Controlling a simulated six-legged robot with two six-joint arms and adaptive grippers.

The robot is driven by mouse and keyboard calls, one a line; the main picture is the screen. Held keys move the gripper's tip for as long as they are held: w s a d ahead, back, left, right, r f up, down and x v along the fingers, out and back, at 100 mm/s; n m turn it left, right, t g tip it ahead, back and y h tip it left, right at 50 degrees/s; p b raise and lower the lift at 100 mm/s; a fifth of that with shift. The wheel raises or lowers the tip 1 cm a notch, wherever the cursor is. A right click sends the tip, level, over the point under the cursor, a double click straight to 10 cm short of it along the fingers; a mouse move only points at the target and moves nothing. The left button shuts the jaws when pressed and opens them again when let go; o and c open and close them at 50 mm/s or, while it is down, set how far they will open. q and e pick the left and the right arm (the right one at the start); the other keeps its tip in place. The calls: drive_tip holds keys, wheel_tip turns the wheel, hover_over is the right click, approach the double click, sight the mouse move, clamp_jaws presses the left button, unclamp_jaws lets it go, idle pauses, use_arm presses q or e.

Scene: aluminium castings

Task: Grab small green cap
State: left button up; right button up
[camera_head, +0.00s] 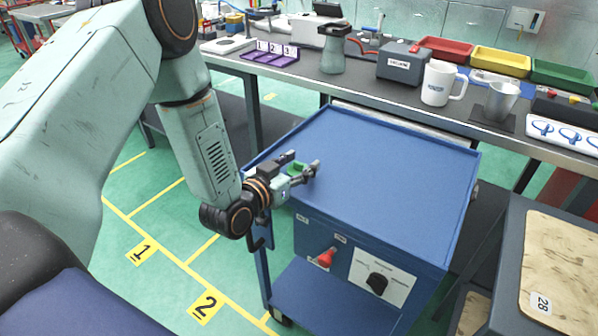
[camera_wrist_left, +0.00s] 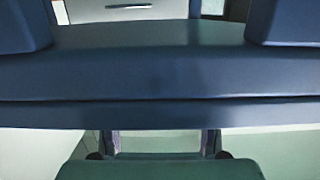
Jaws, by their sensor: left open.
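A small green cap (camera_head: 298,167) shows in the head view near the left rim of the blue cart top (camera_head: 385,165). My left gripper (camera_head: 304,168) reaches over that rim from the left, with its fingers open around or right beside the cap. I cannot tell whether the fingers touch it. The lower part of the cap is partly hidden by the gripper. In the left wrist view, dark blue surfaces fill the middle, and a dark green shape (camera_wrist_left: 160,170) shows at the bottom; I cannot tell what it is. My right gripper is not in view.
The rest of the cart top is bare. The cart's front has a red knob (camera_head: 325,258) and a black knob (camera_head: 377,283). Behind stands a long bench with a white mug (camera_head: 441,83), a metal cup (camera_head: 501,101) and coloured trays. A wooden-topped stand (camera_head: 563,265) is at right.

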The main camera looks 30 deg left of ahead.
use_arm(q)
drive_tip(key=shift+a+f, duration=0.1)
drive_tip(key=shift+a, duration=0.15)
drive_tip(key=shift+w+d, duration=0.1)
drive_tip(key=shift+w, duration=0.05)
drive_tip(key=shift+c, duration=0.8)
drive_tip(key=shift+d, duration=0.15)
drive_tip(key=c, duration=0.6)
drive_tip(key=shift+c, duration=0.4)
